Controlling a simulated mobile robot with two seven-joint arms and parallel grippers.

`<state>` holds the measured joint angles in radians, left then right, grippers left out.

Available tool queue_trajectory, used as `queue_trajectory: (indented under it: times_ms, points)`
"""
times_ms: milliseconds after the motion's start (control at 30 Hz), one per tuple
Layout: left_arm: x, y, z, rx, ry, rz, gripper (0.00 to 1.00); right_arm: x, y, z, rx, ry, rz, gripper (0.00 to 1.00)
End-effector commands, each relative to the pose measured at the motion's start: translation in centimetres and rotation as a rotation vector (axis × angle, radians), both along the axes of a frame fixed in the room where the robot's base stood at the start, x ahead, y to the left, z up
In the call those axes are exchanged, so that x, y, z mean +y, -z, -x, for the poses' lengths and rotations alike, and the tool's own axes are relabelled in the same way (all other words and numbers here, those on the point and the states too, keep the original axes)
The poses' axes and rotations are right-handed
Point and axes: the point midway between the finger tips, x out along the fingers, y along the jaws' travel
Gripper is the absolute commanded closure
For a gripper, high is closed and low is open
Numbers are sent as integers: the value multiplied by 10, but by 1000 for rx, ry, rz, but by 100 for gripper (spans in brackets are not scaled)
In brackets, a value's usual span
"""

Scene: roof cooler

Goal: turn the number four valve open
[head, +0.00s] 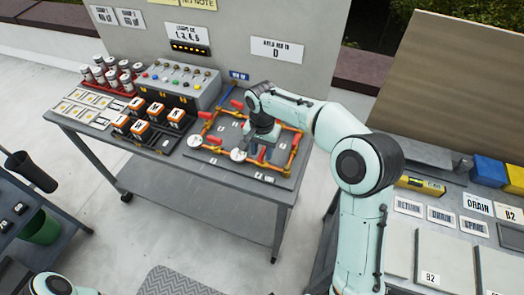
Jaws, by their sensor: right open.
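A grey valve board (222,160) lies on the table, carrying a loop of orange pipe with several red valve handles. One red handle (195,141) is at its left side and another (237,104) at its far side. Small white number tags lie on the board, too small to read, so I cannot tell which valve is number four. My right gripper (259,153) is open, pointing down over the near right part of the pipe loop. It hides part of the loop, and I cannot tell whether it touches a handle. My left gripper is out of view.
A grey control box (180,83) with coloured buttons, orange-and-black blocks (140,130) and red-and-white canisters (112,72) stand left of the board. A backboard (300,30) with signs rises behind. A second table (405,262) with labelled panels is at right.

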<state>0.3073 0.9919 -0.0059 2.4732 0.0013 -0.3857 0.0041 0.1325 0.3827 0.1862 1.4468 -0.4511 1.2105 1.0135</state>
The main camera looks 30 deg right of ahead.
Motion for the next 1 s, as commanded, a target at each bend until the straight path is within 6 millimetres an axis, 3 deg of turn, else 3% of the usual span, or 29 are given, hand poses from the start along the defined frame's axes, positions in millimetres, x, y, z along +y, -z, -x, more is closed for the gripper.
queue_trajectory:
  times_ms: [333,367,467,500,1000]
  points:
    - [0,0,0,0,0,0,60,0,4,0,0,-1,0,60]
    - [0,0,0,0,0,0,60,0,4,0,0,-1,0,66]
    - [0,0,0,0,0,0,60,0,4,0,0,-1,0,99]
    - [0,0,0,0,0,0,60,0,4,0,0,-1,0,100]
    - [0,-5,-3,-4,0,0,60,0,3,0,-1,-101,1,100]
